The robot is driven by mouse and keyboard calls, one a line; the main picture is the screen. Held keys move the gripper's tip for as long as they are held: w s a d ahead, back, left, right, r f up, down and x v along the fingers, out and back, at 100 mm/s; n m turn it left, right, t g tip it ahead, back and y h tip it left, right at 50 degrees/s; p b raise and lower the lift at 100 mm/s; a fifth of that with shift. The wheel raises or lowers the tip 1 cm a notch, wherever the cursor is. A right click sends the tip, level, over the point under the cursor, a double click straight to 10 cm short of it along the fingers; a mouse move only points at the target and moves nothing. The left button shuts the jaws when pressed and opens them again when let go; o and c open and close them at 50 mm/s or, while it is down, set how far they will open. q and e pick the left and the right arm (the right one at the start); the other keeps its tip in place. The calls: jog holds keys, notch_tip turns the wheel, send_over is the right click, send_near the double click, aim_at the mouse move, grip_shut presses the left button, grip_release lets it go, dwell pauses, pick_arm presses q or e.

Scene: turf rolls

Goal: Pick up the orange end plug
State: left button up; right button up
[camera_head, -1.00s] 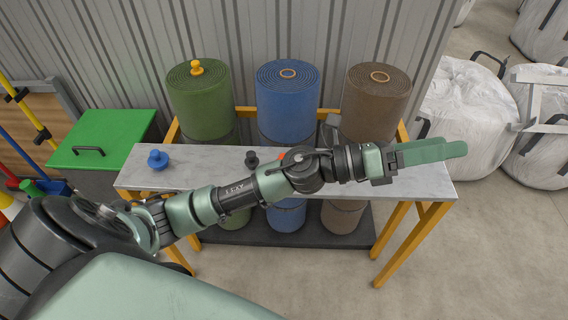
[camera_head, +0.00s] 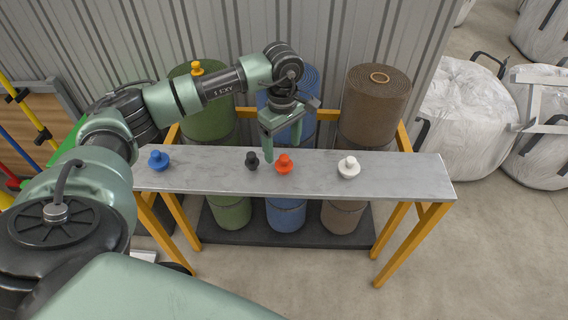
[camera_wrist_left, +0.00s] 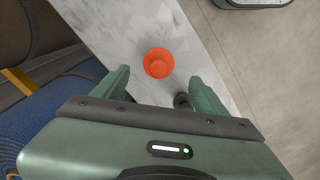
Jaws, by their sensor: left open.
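The orange end plug (camera_head: 284,165) stands on the grey bench top (camera_head: 410,176), right of the black plug (camera_head: 252,160). In the left wrist view the orange plug (camera_wrist_left: 159,63) shows whole, just beyond the fingertips and roughly centred between them. My left gripper (camera_head: 282,145) points down above the bench at the plug, open and empty. Its two fingers are spread apart in the left wrist view (camera_wrist_left: 160,77). The plug appears apart from both fingers. My right gripper is not in view.
A blue plug (camera_head: 158,160) and a white plug (camera_head: 348,167) stand farther off on the bench. A yellow plug (camera_head: 196,68) sits on the green roll (camera_head: 208,112). The blue roll (camera_head: 306,85) and brown roll (camera_head: 374,105) stand behind. The bench's right end is clear.

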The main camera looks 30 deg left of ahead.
aim_at(284, 157)
pick_arm(q)
notch_tip(284, 157, down, 5)
jog(key=shift+d+r+p, duration=0.15)
jog(key=shift+r+p, duration=0.05)
jog(key=shift+p, duration=0.55)
jog(key=shift+w+f, duration=0.1)
jog(key=shift+f, duration=0.25)
jog(key=c, duration=1.5)
jog(key=shift+o, duration=0.2)
jog(key=shift+r, duration=0.15)
